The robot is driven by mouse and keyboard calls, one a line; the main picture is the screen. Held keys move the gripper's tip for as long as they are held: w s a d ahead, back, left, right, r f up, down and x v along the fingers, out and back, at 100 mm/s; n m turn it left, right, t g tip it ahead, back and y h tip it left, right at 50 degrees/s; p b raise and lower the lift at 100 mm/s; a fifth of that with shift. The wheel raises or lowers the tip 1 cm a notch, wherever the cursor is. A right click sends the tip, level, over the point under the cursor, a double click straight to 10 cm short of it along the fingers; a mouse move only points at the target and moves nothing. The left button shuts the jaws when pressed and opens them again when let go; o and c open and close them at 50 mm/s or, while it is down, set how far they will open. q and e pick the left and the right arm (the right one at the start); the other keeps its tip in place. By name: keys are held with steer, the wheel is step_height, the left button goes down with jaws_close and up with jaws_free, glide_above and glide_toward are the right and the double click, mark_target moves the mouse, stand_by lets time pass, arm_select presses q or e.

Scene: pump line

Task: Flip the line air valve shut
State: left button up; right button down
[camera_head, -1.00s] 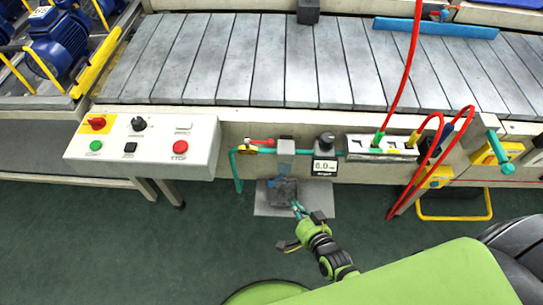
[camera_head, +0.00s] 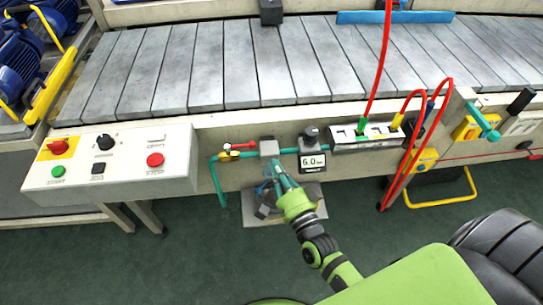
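The line air valve (camera_head: 229,155) is a small brass-yellow body on the teal pipe below the conveyor's front edge. Its red lever (camera_head: 241,146) points right, lying roughly along the pipe. My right gripper (camera_head: 274,172) is just below and right of the lever, in front of the panel under a grey block (camera_head: 269,147) on the pipe. It appears apart from the lever, with nothing visible held. Its fingers are small and blend with the background, so their opening is unclear. My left gripper is out of view.
A gauge reading 6.0 (camera_head: 312,161) with a black knob sits right of the grey block. A control box (camera_head: 120,168) with buttons is at left. Red hoses (camera_head: 381,75) rise from a manifold (camera_head: 350,140) at right. A grey plate (camera_head: 312,212) lies below my gripper.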

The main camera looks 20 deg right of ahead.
mark_target(240, 146)
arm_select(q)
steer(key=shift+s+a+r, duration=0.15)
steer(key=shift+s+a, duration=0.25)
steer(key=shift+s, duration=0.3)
arm_select(e)
steer(key=w, duration=0.6)
steer(key=w+r, duration=0.1)
steer(key=w, duration=0.1)
steer(key=shift+w+a, duration=0.15)
steer(key=shift+w, duration=0.25)
